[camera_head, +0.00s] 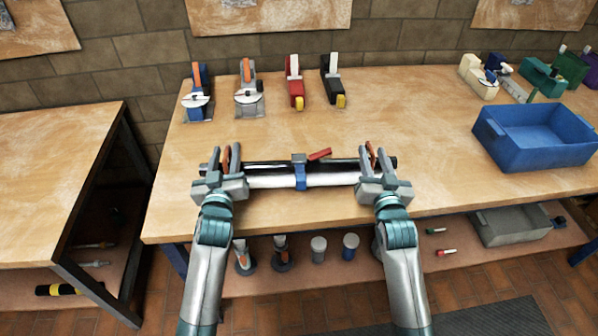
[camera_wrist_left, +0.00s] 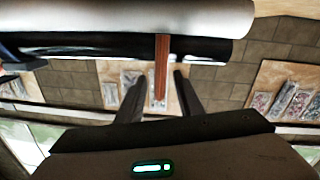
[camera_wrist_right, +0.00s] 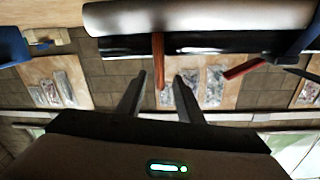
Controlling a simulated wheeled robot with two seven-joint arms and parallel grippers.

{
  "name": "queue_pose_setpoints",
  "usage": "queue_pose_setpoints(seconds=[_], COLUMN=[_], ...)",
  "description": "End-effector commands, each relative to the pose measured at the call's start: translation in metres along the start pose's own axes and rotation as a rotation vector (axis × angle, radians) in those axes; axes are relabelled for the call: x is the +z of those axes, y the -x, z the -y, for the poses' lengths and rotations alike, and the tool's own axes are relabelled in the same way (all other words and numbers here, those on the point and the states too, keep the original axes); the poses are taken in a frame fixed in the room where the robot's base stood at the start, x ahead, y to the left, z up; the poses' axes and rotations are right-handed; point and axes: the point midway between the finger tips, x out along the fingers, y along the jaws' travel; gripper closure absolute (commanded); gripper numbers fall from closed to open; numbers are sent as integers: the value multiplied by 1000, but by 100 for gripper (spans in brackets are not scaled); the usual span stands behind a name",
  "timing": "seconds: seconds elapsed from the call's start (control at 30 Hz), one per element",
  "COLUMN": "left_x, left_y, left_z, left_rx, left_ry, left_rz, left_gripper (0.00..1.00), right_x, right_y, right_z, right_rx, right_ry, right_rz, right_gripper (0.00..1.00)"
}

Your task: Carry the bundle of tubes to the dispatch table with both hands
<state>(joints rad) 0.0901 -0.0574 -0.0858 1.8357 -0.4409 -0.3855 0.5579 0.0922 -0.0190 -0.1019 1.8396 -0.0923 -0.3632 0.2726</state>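The bundle of tubes, a silver tube (camera_head: 325,179) and a black tube (camera_head: 270,167) side by side, lies crosswise near the front edge of the workbench. A blue strap with a red lever (camera_head: 319,154) surrounds its middle. A thin orange-brown piece stands at each end, the left one (camera_wrist_left: 161,70) and the right one (camera_wrist_right: 158,62). My left gripper (camera_head: 225,160) is open, with the left piece between its separated fingers. My right gripper (camera_head: 375,160) is open around the right piece, with gaps beside it. I cannot tell which table is the dispatch table.
A second table (camera_head: 55,165) with a bare top stands at the left, across a gap. A blue bin (camera_head: 540,150) sits at the right of the workbench (camera_head: 420,115). A lower shelf holds small items.

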Motion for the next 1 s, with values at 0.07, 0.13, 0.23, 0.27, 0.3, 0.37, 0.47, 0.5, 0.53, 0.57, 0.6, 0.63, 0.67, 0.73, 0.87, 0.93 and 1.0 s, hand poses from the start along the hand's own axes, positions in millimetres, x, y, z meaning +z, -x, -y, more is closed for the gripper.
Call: queue_pose_setpoints(seconds=[0.07, 0.13, 0.23, 0.27, 0.3, 0.37, 0.47, 0.5, 0.53, 0.57, 0.6, 0.63, 0.67, 0.73, 0.87, 0.93, 1.0], left_x=[0, 0, 0, 0, 0, 0, 0, 0, 0, 0, 0, 0, 0, 0, 0, 0, 0], left_y=[-7, -11, -13, -14, -14, -14, -14, -14, -14, -14, -14, -14, -14, -14, -14, -14, -14], left_z=[0, 0, 0, 0, 0, 0, 0, 0, 0, 0, 0, 0, 0, 0, 0, 0, 0], left_rx=[0, 0, 0, 0, 0, 0, 0, 0, 0, 0, 0, 0, 0, 0, 0, 0, 0], left_ry=[0, 1, 1, 1, 1, 1, 1, 1, 1, 1, 1, 1, 1, 1, 1, 2, 2], left_rz=[0, 0, 1, 1, 1, 0, 0, 0, 0, 0, 0, 0, 0, 0, 0, 0, 0], left_gripper=[66, 66, 66, 66, 66, 66, 66, 66, 71, 78, 88, 95, 100, 100, 100, 100, 100], right_x=[0, 0, 0, 0, 0, 0, 0, 0, 0, 0, 0, 0, 0, 0, 0, 0, 0], right_y=[-7, -11, -13, -14, -14, -14, -14, -14, -14, -14, -14, -14, -14, -14, -14, -14, -14], right_z=[0, 0, 0, 0, 0, 0, 0, 0, 0, 0, 0, 0, 0, 0, 0, 0, 0], right_rx=[0, 0, 0, 0, 0, 0, 0, 0, 0, 0, 0, 0, 0, 0, 0, 0, 0], right_ry=[0, 0, 0, -1, -1, -1, -1, -1, -1, -1, -1, -1, -1, -1, -1, -1, -1], right_rz=[0, 0, 0, 0, 0, 0, 0, 0, 0, 0, 0, 0, 0, 0, 0, 0, 0], right_gripper=[66, 66, 66, 66, 66, 66, 66, 66, 71, 78, 88, 95, 100, 100, 100, 100, 100])
